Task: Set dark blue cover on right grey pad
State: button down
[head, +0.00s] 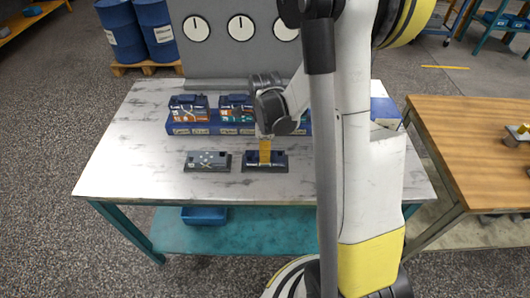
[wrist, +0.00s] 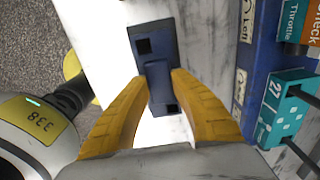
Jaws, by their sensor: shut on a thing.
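The dark blue cover (wrist: 152,45) is a long block with a raised middle and a square dark opening near each end. My gripper (wrist: 160,82) has its yellow fingers shut on the raised middle. In the head view, my gripper (head: 265,151) points straight down at the front middle of the table, over a dark flat piece (head: 265,166). I cannot tell there where the cover ends and a pad begins, or whether they touch. To the left lies a dark grey pad (head: 207,161) with small light marks on top.
A blue rack (head: 200,128) with labelled boxes, among them a battery-like box (head: 188,107), stands just behind. A teal box (wrist: 284,105) is close to my fingers' right side. The table's left end (head: 125,150) is bare. A wooden table (head: 465,140) stands right.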

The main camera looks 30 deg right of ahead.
jog(key=shift+f+b, duration=0.4)
jog(key=shift+f, duration=0.1)
jog(key=c, duration=1.1)
grip_release()
